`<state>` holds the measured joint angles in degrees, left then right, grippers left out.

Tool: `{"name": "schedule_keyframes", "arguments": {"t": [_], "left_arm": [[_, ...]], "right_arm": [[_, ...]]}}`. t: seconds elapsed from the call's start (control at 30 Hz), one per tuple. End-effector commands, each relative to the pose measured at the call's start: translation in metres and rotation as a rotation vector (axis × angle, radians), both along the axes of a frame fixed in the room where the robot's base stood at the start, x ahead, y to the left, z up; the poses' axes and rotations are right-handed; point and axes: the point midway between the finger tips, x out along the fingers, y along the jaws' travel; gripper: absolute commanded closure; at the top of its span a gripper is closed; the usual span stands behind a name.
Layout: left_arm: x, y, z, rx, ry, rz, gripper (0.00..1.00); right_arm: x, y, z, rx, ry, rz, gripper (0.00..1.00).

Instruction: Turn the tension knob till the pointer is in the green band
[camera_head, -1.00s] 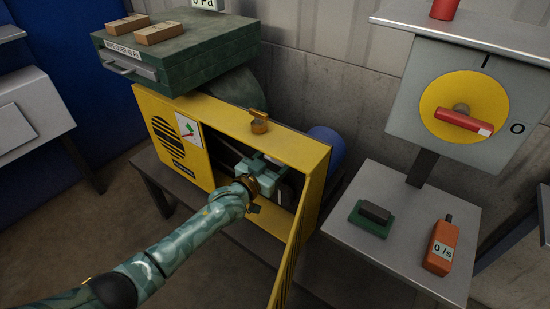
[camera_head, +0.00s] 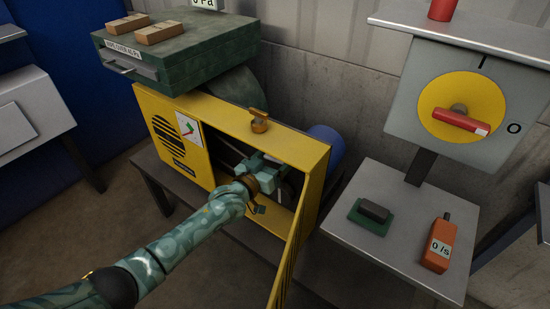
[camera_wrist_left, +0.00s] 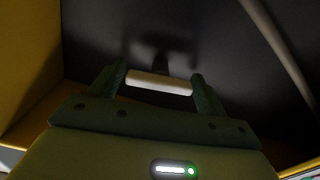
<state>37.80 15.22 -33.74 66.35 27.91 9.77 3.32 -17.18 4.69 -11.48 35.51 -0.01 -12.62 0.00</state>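A brass knob (camera_head: 259,121) stands on the top edge of the yellow cabinet (camera_head: 288,142); I take it for the tension knob. A small white gauge (camera_head: 188,130) with green and red marks is on the cabinet's front; its pointer is too small to read exactly. My left gripper (camera_head: 262,160) reaches into the cabinet's open front, below and apart from the brass knob. In the left wrist view its two fingers (camera_wrist_left: 160,84) stand apart, with a pale bar (camera_wrist_left: 158,83) between them touching both. What the bar belongs to is unclear. My right gripper is not in view.
The cabinet's striped door (camera_head: 290,255) hangs open at the right of my forearm. A green case (camera_head: 180,48) with two tan blocks stands behind. At the right are a grey bench (camera_head: 400,255), an orange meter (camera_head: 440,243) and a yellow dial with a red handle (camera_head: 460,120).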

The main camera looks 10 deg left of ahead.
Motion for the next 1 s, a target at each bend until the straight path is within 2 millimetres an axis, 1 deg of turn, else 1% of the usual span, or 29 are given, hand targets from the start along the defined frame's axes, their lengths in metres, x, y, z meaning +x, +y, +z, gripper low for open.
{"name": "schedule_keyframes", "arguments": {"t": [0.3,0.37,0.47,0.57,0.8,0.9,1.0], "left_arm": [[0.000,0.000,0.000,0.001,0.000,0.000,0.13],[-0.003,0.002,0.001,0.001,0.000,0.000,0.13],[-0.014,0.006,0.003,0.003,-0.001,0.001,0.13],[-0.034,0.014,0.007,0.002,-0.003,0.000,0.13],[-0.095,0.040,0.006,0.003,-0.001,0.000,0.13],[-0.117,0.049,0.005,0.003,-0.001,0.001,0.13],[-0.134,0.055,0.003,0.001,0.000,0.000,0.13]], "right_arm": [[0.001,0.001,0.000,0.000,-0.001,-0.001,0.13],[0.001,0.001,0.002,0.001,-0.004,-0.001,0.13],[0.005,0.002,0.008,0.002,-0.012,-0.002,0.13],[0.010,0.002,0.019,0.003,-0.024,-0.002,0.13],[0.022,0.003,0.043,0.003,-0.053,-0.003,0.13],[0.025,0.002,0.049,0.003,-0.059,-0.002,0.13],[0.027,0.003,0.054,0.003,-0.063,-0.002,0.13]]}}
